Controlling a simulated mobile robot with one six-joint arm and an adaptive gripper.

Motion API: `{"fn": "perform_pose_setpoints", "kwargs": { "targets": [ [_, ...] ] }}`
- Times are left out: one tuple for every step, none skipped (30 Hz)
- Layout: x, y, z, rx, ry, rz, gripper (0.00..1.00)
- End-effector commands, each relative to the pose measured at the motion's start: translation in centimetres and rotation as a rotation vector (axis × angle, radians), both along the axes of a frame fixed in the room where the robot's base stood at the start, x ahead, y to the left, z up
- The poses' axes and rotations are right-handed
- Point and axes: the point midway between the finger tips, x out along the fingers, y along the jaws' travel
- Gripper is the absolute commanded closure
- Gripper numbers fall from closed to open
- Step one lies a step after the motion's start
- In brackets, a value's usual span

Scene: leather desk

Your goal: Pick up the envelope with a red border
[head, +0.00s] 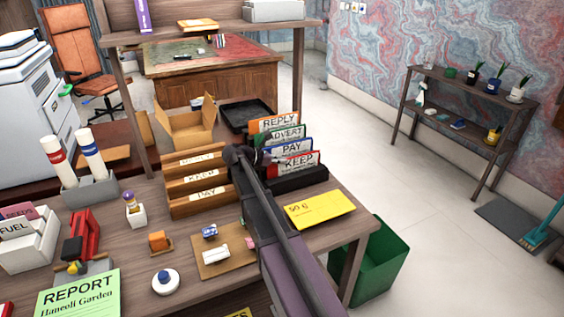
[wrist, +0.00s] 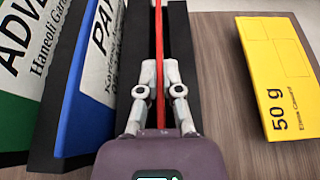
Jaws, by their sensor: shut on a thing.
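The envelope with a red border (head: 301,163) reads KEEP and stands upright at the front of a black sorter (head: 300,180) on the desk's right side. In the wrist view the red-bordered envelope (wrist: 159,60) appears edge-on as a thin red strip. My gripper (wrist: 158,92) is shut on it, one finger on each side. In the head view my arm reaches in from the front right and my gripper (head: 262,158) is at the left edge of the envelope. The envelope still sits between the sorter's black dividers.
Behind it stand the blue PAY envelope (head: 292,146), the green ADVERT envelope (head: 285,132) and the orange REPLY envelope (head: 275,121). A yellow envelope (head: 320,208) lies in front. Wooden trays (head: 196,185) stand to the left. A green bin (head: 380,265) is beyond the desk edge.

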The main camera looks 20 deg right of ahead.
Motion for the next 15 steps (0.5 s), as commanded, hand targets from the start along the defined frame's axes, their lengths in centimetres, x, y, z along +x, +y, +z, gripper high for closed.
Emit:
{"fn": "perform_pose_setpoints", "kwargs": {
  "targets": [
    [0.0,0.1,0.5,0.0,0.0,0.001,1.0],
    [0.0,0.1,0.7,0.0,0.0,0.001,1.0],
    [0.0,0.1,1.0,0.0,0.0,0.001,1.0],
    [0.0,0.1,1.2,0.0,0.0,0.001,1.0],
    [0.0,0.1,1.5,0.0,0.0,0.001,1.0],
    [0.0,0.1,1.8,0.0,0.0,0.001,1.0],
    [0.0,0.1,2.1,0.0,0.0,0.001,1.0],
    [0.0,0.1,2.4,0.0,0.0,0.001,1.0],
    [0.0,0.1,2.8,0.0,0.0,0.001,1.0],
    [0.0,0.1,3.1,0.0,0.0,0.001,1.0],
    [0.0,0.1,3.4,0.0,0.0,0.001,1.0],
    [0.0,0.1,3.8,0.0,0.0,0.001,1.0],
    [0.0,0.1,4.2,0.0,0.0,0.0,1.0],
    [0.0,0.1,4.5,0.0,0.0,0.0,1.0],
    [0.0,0.1,4.9,0.0,0.0,0.001,1.0]
  ]
}}
